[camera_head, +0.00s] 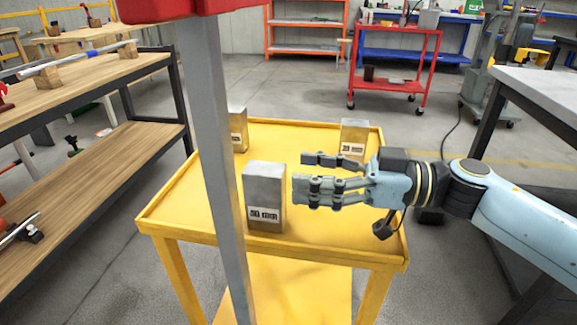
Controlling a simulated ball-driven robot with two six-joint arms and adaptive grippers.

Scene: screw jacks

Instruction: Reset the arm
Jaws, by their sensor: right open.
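My right gripper (302,176) reaches in from the right over the yellow cart (190,212), with its fingers pointing left. It is open, and I see nothing between its fingers. A grey metal block (264,190) with a label stands upright near the cart's front edge, just left of the fingertips. In this view a small gap shows between them. A second labelled block (354,136) stands behind the gripper at the back right, its lower part partly covered. A third block (239,130) stands at the back left, partly hidden by a grey post. My left gripper is not in view.
The grey post (212,140) with a red part on top crosses the foreground. A wooden-topped workbench (90,75) stands on the left and a grey table (540,90) on the right. A red cart (392,88) stands behind. The cart's middle is bare.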

